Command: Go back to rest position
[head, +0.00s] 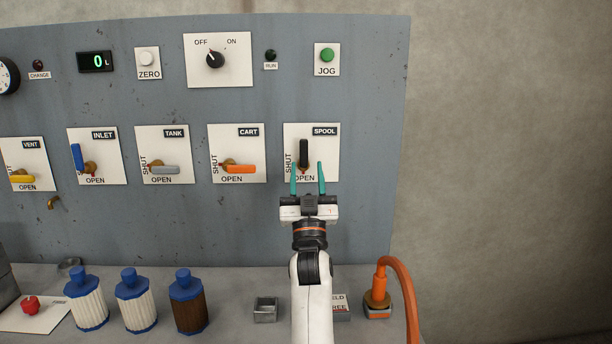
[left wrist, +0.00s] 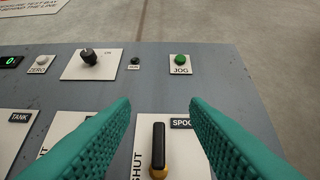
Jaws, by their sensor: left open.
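My left gripper (head: 308,180) is in front of the SPOOL valve plate (head: 330,150), with its two teal fingers spread apart and nothing between them. The black SPOOL handle (head: 304,153) stands upright, seen just above and between the fingertips. In the left wrist view the teal fingers (left wrist: 160,130) frame the black handle (left wrist: 158,142), with a gap on both sides. I cannot tell how far the fingertips are from the plate. My right gripper is in neither view.
The panel also carries INLET (head: 77,157), TANK (head: 165,169) and CART (head: 240,168) valves. Filter bottles (head: 188,305) with blue caps stand on the bench at left. An orange hose (head: 408,290) rises from the bench right of my arm. The wall at right is bare.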

